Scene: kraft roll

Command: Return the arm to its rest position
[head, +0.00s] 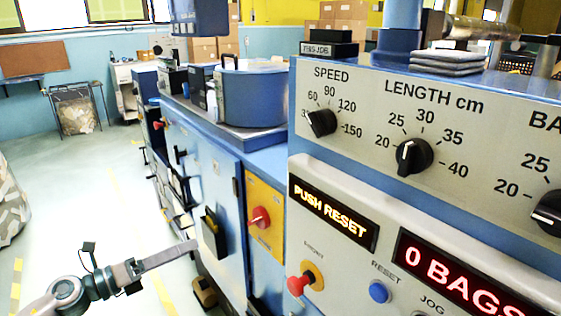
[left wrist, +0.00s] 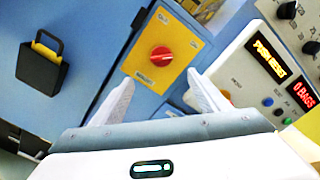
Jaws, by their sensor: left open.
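My left gripper (head: 190,247) reaches in from the lower left in the head view, in front of the machine's blue side. In the left wrist view my left gripper (left wrist: 160,82) has its two fingers spread apart with nothing between them. Beyond the fingers is the yellow panel with a red rotary switch (left wrist: 161,56); the same switch (head: 260,218) shows in the head view, right of the fingertips. The gripper appears apart from the machine. My right gripper is in neither view.
The machine's control panel (head: 345,165) fills the right side, with dials, a "PUSH RESET" display (head: 334,213), a "0 BAGS" display (head: 455,275), a red knob (head: 299,285) and a blue button (head: 379,292). A black box (head: 213,234) hangs on the blue side. Open floor (head: 100,185) lies left.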

